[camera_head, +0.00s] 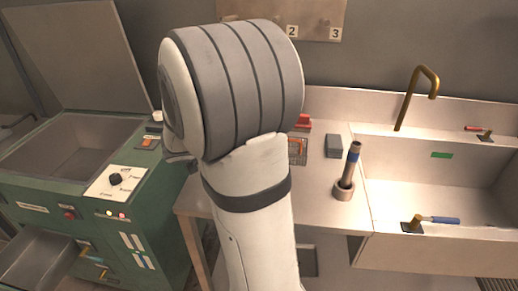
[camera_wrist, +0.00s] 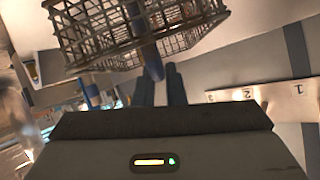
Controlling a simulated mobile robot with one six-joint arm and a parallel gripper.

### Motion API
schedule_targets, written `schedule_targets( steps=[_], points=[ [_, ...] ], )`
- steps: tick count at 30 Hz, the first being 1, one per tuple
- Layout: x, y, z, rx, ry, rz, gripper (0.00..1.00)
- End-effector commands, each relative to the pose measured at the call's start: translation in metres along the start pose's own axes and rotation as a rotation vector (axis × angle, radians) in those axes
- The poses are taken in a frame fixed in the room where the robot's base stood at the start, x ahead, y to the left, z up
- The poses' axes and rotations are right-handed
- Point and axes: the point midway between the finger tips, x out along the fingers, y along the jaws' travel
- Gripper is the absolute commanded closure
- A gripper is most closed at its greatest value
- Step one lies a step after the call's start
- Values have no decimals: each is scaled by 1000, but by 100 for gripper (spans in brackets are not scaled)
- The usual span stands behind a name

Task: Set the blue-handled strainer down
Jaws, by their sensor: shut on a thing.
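The blue-handled strainer shows in the wrist view as a grey wire-mesh basket (camera_wrist: 125,30) with a blue handle (camera_wrist: 152,62). My gripper (camera_wrist: 160,82) is shut on the blue handle, and the basket extends beyond the fingertips toward the top of the picture. The strainer is held up, and I see no surface touching it. In the head view my arm fills the middle and hides the gripper and the strainer.
A green machine (camera_head: 130,195) with a raised lid and open drawer stands left. The counter (camera_head: 320,225) holds a grey block (camera_head: 334,146) and a cup-like holder (camera_head: 344,190) with a dark rod. A sink (camera_head: 450,185) with a brass tap (camera_head: 404,105) is right. A numbered board (camera_head: 310,18) hangs behind.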

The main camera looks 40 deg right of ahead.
Motion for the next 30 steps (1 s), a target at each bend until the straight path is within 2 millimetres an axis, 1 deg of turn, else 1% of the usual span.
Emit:
schedule_targets(
  steps=[2,9,14,21,24,30],
  points=[
    [3,2,3,0,1,3,100],
    [24,13,41,-4,1,5,100],
    [30,17,54,-1,1,3,100],
    [44,25,82,-3,1,3,100],
    [46,26,86,-2,1,0,100],
    [46,25,85,0,1,0,100]
  ],
)
